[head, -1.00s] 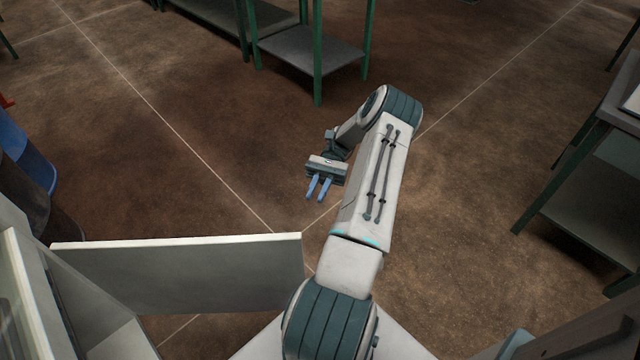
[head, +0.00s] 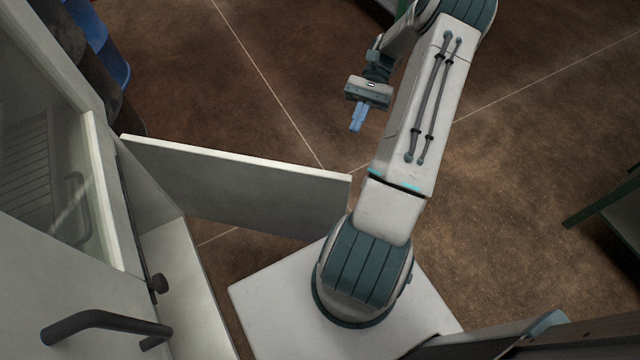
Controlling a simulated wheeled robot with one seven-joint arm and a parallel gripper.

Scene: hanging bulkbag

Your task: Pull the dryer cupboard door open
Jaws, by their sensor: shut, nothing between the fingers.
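The pale dryer cupboard (head: 65,290) fills the left of the head view. A white door panel (head: 240,195) stands swung wide out from its front, hinged at the far side, with its free edge close to my arm. The light cupboard inside (head: 180,275) shows between the panel and the front. My gripper (head: 357,118) is beyond the panel's free end, apart from it, over the floor. Its blue fingers are together and hold nothing. No handle shows on the panel's visible face.
A glazed front (head: 40,150) with a rack behind it and a dark bar handle (head: 105,322) are on the cupboard at left. Blue and dark containers (head: 95,50) stand behind it. A green-legged table (head: 610,200) is at right. Brown floor around my gripper is clear.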

